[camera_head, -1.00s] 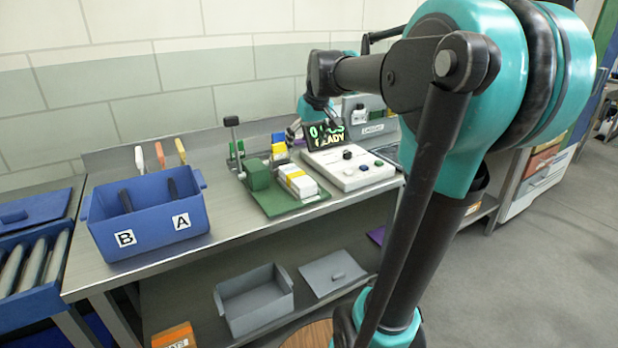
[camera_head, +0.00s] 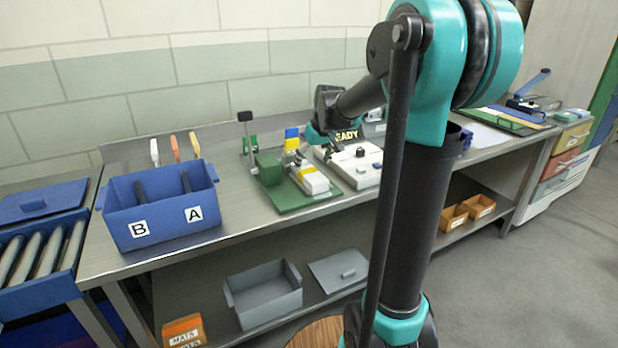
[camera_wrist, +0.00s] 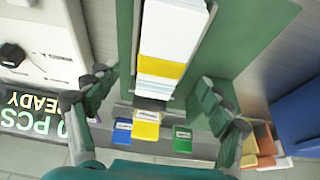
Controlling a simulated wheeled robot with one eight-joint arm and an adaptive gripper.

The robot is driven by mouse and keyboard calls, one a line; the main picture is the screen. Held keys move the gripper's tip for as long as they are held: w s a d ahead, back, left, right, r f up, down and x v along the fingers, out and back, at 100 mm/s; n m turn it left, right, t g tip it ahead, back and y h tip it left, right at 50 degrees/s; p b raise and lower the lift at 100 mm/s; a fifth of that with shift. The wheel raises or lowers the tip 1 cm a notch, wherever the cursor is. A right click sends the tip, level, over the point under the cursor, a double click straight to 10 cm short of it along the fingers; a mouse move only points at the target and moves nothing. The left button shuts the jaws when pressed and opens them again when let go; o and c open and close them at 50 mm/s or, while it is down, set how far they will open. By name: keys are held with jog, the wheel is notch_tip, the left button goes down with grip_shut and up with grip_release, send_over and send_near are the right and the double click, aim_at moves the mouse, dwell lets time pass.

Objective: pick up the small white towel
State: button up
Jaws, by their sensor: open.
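A small stack of white pieces with a yellow band stands in a green fixture. Its white top piece (camera_wrist: 172,32) shows in the wrist view, and the stack's near white end (camera_head: 315,183) shows in the head view. I cannot tell for sure which piece is the towel. In the head view my gripper (camera_head: 318,142) hangs above the fixture's back right side, partly hidden by my arm.
The green base (camera_head: 290,205) bears the stack and a green block (camera_head: 269,168). A white control box (camera_head: 358,165) with knobs stands close on the right. A blue bin (camera_head: 160,210) marked A and B stands left on the steel bench. Bare bench lies between bin and fixture.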

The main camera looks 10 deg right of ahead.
aim_at(310, 171)
jog(key=x, duration=0.5)
jog(key=shift+c, duration=0.3)
jog(key=c, duration=1.4)
jog(key=shift+o, duration=0.2)
jog(key=shift+r, duration=0.15)
notch_tip(310, 171, up, 20)
